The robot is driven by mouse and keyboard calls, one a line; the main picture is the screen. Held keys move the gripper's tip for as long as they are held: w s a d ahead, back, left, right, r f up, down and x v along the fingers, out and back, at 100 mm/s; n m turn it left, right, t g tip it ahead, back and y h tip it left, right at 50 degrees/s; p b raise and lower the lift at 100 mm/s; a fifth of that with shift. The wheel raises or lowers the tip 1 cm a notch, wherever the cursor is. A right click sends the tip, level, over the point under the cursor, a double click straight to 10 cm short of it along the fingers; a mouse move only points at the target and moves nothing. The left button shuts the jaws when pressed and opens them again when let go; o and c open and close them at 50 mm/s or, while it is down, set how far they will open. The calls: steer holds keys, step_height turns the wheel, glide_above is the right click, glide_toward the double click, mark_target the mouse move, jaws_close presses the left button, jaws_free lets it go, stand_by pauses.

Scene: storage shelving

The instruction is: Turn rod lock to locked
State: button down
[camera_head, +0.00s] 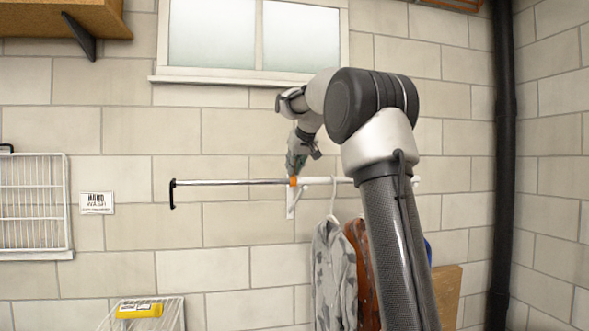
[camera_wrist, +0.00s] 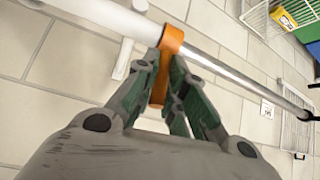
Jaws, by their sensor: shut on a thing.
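The rod lock is an orange collar (camera_head: 293,181) on the wall-mounted rod, where the thick white tube (camera_head: 340,180) meets the thin metal rod (camera_head: 232,182). In the wrist view the orange lock (camera_wrist: 172,40) wraps the rod, and a tab of it hangs down between my fingers. My gripper (camera_head: 296,167) is at the lock from above in the head view. In the wrist view my gripper (camera_wrist: 166,85) has its green-padded fingers closed on the lock's tab. The fingers hide part of the tab. I cannot tell the lock's turned state.
Clothes on a hanger, with a grey patterned garment (camera_head: 335,270) in front, hang below the white tube. A white wire rack (camera_head: 35,205) is on the wall at left. A window (camera_head: 250,35) is above, and a black pipe (camera_head: 503,150) runs at right.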

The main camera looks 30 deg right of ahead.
steer(key=shift+w+d+g+y, duration=0.25)
steer(key=shift+w+g, duration=0.4)
steer(key=shift+g, duration=0.65)
steer(key=c, duration=1.5)
jaws_free()
steer(key=shift+o, duration=0.2)
steer(key=v, duration=1.2)
steer(key=shift+w+r, duration=0.1)
steer(key=shift+w, duration=0.05)
